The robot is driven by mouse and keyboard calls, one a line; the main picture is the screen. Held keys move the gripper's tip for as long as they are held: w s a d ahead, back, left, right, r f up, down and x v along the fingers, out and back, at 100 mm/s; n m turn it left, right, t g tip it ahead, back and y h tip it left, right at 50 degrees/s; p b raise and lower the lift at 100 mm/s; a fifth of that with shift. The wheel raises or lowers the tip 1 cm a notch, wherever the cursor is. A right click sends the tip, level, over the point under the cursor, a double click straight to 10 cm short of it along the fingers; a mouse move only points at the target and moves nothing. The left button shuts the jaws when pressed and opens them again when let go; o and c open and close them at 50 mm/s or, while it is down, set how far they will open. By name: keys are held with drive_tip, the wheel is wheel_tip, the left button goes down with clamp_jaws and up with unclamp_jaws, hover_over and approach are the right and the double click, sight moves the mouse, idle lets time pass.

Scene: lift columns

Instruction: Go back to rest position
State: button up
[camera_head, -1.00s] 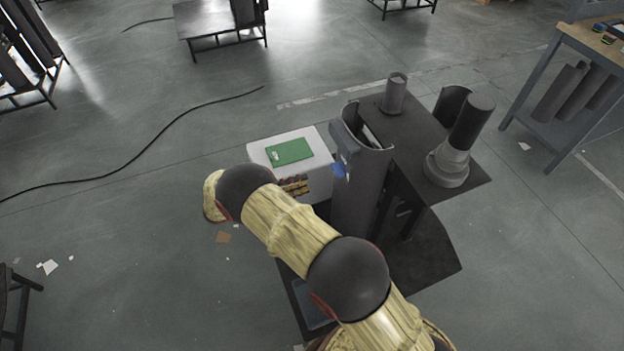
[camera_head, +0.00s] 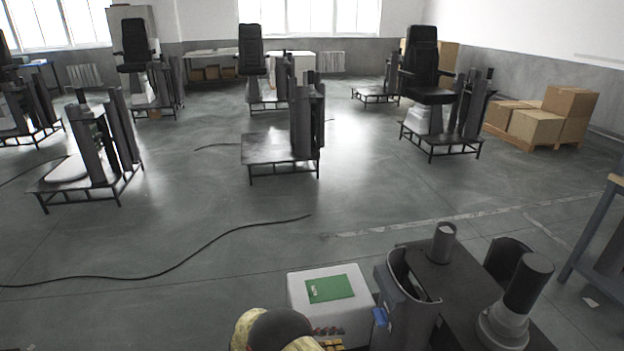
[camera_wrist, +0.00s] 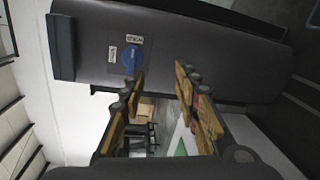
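My gripper (camera_wrist: 160,100) shows in the wrist view with its two wooden-looking fingers spread apart and nothing between them. Beyond the fingertips is a dark grey column (camera_wrist: 200,55) with a round blue part and small white labels. In the head view my arm shows only at the bottom edge, and the gripper is out of sight. The dark column (camera_head: 405,300) with a blue part (camera_head: 380,317) stands just right of my arm. A white box (camera_head: 345,283) with a green panel (camera_head: 330,288) on top stands behind my arm.
A dark platform (camera_head: 455,285) with cylindrical parts stands at the lower right. A black cable (camera_head: 190,262) lies across the floor. Lift columns and chairs stand further back, with cardboard boxes (camera_head: 537,125) at the right. The middle floor is open.

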drive_tip(key=s+d+f+n+g+y, duration=0.1)
drive_tip(key=s+f+n, duration=0.1)
drive_tip(key=s+f, duration=0.25)
drive_tip(key=s+d+r+g+y, duration=0.1)
drive_tip(key=s+r+g+y, duration=0.35)
drive_tip(key=s+r, duration=0.3)
drive_tip(key=s+d+r+m+t+y+p, duration=0.1)
drive_tip(key=s+r, duration=0.4)
drive_tip(key=r, duration=0.6)
drive_tip(key=s+d+r+m+t+y+p, duration=0.1)
drive_tip(key=s+d+r+m+t+y, duration=0.2)
drive_tip(key=r, duration=0.8)
drive_tip(key=s+d+r+m+t+y+p, duration=0.1)
drive_tip(key=s+d+r+t+y, duration=0.3)
drive_tip(key=s+r, duration=0.5)
wheel_tip(320, 180, up, 3)
drive_tip(key=d+m+y, duration=0.1)
drive_tip(key=d+y, duration=0.1)
drive_tip(key=y, duration=0.1)
drive_tip(key=shift+m, duration=0.4)
drive_tip(key=shift+s, duration=0.15)
